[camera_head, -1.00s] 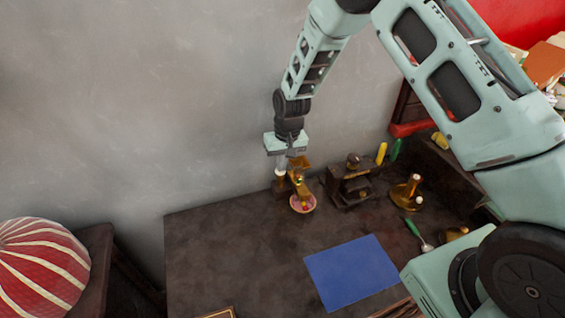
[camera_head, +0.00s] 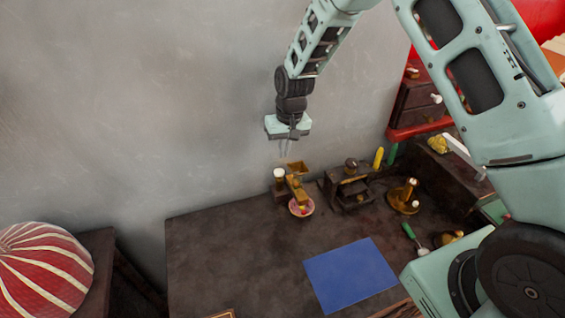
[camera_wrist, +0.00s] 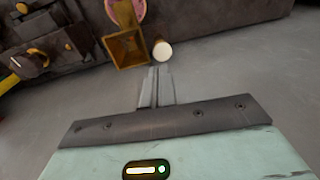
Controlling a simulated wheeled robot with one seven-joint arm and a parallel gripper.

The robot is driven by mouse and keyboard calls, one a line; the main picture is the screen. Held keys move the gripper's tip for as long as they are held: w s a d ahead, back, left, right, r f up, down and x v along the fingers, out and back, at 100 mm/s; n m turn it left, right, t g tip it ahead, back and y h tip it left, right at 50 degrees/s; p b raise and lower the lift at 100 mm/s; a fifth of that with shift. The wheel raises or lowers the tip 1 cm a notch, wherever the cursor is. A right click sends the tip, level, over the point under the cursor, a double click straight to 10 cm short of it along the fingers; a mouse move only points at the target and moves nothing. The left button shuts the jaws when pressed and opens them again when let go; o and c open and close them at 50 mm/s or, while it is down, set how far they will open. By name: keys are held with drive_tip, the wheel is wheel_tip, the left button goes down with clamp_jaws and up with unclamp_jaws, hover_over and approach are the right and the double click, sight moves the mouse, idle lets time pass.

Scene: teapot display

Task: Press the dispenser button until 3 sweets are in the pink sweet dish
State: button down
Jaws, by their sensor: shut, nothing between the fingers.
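The brass dispenser (camera_head: 297,186) stands near the table's back edge. Its white-topped button (camera_head: 279,174) is on its left side; in the wrist view the round pale button top (camera_wrist: 162,49) lies just beyond the fingertips. The pink sweet dish (camera_head: 301,208) sits under the dispenser's front, with small sweets in it, too small to count. Part of the dish (camera_wrist: 126,9) shows at the top of the wrist view. My gripper (camera_head: 284,153) is shut and empty, pointing down above the button and apart from it. It also shows in the wrist view (camera_wrist: 158,70).
A dark wooden box-like device (camera_head: 349,187) stands right of the dispenser, with a brass stand (camera_head: 404,197) further right. A blue mat (camera_head: 351,275) lies in front. A grey wall (camera_head: 150,100) rises close behind the dispenser.

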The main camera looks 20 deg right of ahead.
wheel_tip(320, 180, up, 6)
drive_tip(key=shift+s+d+r+b, duration=0.2)
drive_tip(key=shift+d+b, duration=0.1)
drive_tip(key=shift+b, duration=0.1)
drive_tip(key=shift+w+a+f+b, duration=0.1)
drive_tip(key=shift+b, duration=0.85)
drive_tip(key=r+b, duration=0.2)
drive_tip(key=b, duration=0.1)
drive_tip(key=shift+s+a, duration=0.1)
drive_tip(key=shift+s, duration=0.2)
drive_tip(key=shift+f, duration=0.1)
